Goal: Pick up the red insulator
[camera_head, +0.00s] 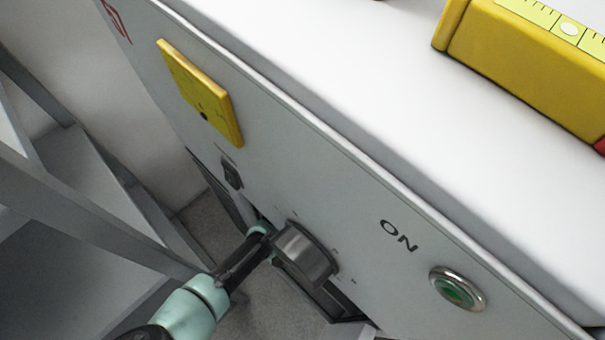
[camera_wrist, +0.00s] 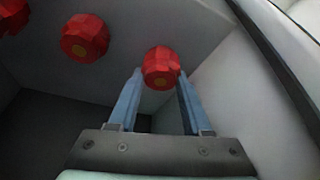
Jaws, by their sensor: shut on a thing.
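Two more red insulators show to the left, one whole (camera_wrist: 84,36) and one cut off at the corner (camera_wrist: 12,14). In the head view, my arm reaches in beneath the machine's front panel, and the fingers and insulators are hidden.
In the head view, the grey panel carries a black knob (camera_head: 305,254), a green button (camera_head: 457,289), a small black switch (camera_head: 232,174) and a yellow plate (camera_head: 200,92). A yellow level (camera_head: 530,60) lies on the white top. Grey metal framing (camera_head: 90,200) stands at left.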

